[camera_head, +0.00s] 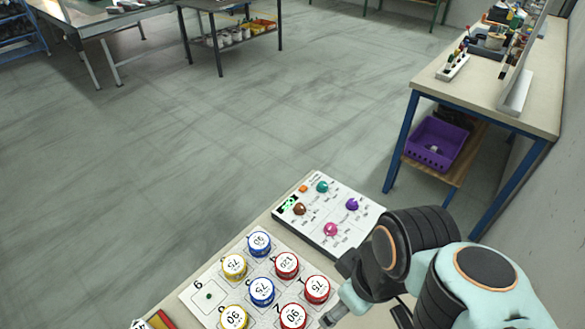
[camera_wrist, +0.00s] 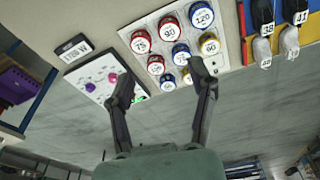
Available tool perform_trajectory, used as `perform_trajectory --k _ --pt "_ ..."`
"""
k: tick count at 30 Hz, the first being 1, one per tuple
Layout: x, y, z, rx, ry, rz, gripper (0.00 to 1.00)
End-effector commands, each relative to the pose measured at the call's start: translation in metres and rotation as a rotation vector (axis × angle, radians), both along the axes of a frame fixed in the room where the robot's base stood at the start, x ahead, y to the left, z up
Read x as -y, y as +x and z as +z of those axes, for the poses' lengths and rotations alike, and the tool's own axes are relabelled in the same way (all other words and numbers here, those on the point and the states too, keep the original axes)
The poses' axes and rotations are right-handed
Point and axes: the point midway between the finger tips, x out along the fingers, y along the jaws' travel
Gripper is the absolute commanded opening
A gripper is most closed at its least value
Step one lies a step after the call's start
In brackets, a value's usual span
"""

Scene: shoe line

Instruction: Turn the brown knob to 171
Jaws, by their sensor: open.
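The brown knob (camera_head: 299,209) sits on a white panel (camera_head: 313,238) in the head view, beside a small green-lit display (camera_head: 288,204). I cannot read its setting. The panel also carries a teal knob (camera_head: 322,186), a purple knob (camera_head: 352,204) and a pink knob (camera_head: 330,229). My gripper (camera_head: 334,312) is at the front right of the panel, apart from the brown knob. In the wrist view my gripper (camera_wrist: 162,75) is open and empty, with its left finger across the panel (camera_wrist: 100,68). The purple knob (camera_wrist: 90,87) and pink knob (camera_wrist: 112,77) show there; the brown knob is not clearly visible.
A white board (camera_head: 205,297) with several round red, blue and yellow numbered pieces lies beside the panel. A workbench (camera_head: 545,100) with a purple bin (camera_head: 435,143) stands at the right. In the wrist view, numbered shoe-like items (camera_wrist: 289,42) lie at the upper right. Open floor lies beyond.

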Motion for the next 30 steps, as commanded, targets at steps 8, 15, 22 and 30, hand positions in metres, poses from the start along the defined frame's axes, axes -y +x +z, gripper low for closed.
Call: perform_trajectory --k 8,15,22,30 --pt "0.026 0.134 0.065 0.206 -0.109 0.432 0.57" --pt "0.037 0.27 0.043 0.201 -0.318 0.778 0.57" --pt "0.002 0.361 -0.053 0.053 -0.52 1.038 0.57" --pt "-0.036 0.36 -0.171 -0.159 -0.591 1.203 0.57"
